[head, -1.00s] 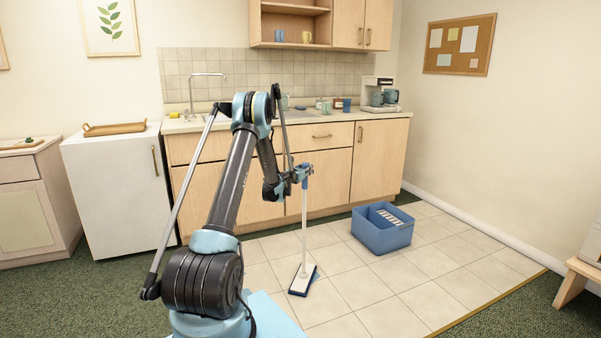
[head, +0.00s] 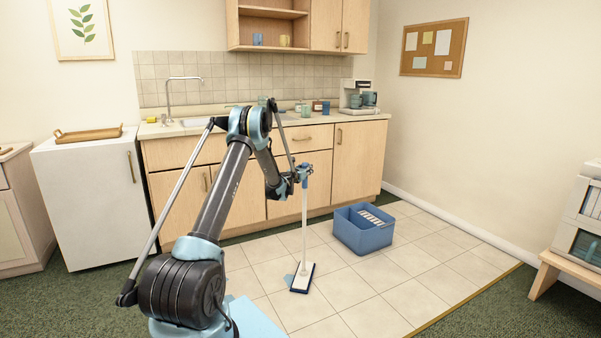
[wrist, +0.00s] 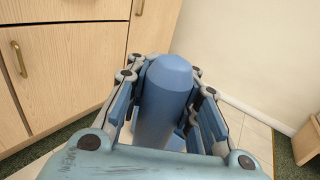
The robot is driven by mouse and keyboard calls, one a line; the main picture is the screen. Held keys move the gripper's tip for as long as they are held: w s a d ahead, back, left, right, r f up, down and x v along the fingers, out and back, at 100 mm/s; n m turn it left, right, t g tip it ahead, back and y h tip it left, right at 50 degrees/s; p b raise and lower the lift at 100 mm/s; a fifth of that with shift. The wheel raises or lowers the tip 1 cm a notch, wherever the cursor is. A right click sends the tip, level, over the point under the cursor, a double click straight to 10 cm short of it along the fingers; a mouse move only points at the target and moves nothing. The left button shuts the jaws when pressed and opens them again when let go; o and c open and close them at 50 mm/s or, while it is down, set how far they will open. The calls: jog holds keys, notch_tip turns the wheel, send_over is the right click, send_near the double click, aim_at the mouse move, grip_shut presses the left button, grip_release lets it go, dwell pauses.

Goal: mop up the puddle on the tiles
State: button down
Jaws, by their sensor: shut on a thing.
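My gripper (head: 303,172) is shut on the blue grip of a mop (head: 305,225). The mop stands close to upright, its pale pole running down to a flat white head with a dark edge (head: 302,278) on the tiles. In the wrist view the blue handle end (wrist: 165,95) sits between the fingers. A small bluish patch (head: 289,278) shows on the tiles at the left edge of the mop head; it looks like the puddle, partly covered by the head. A blue bucket (head: 362,238) with a pale slotted insert stands on the tiles to the right.
The tiled floor (head: 420,270) is clear right of the mop and in front of the bucket. Wooden cabinets (head: 358,160) stand behind. A white fridge (head: 95,200) is at left. A low wooden bench (head: 560,268) bearing a pale box stands at right.

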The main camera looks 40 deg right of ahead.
jog(key=s+d+r, duration=0.1)
jog(key=d+r, duration=0.3)
jog(key=shift+s+d+r, duration=0.15)
jog(key=shift+r, duration=0.2)
dwell(0.6)
dwell(1.0)
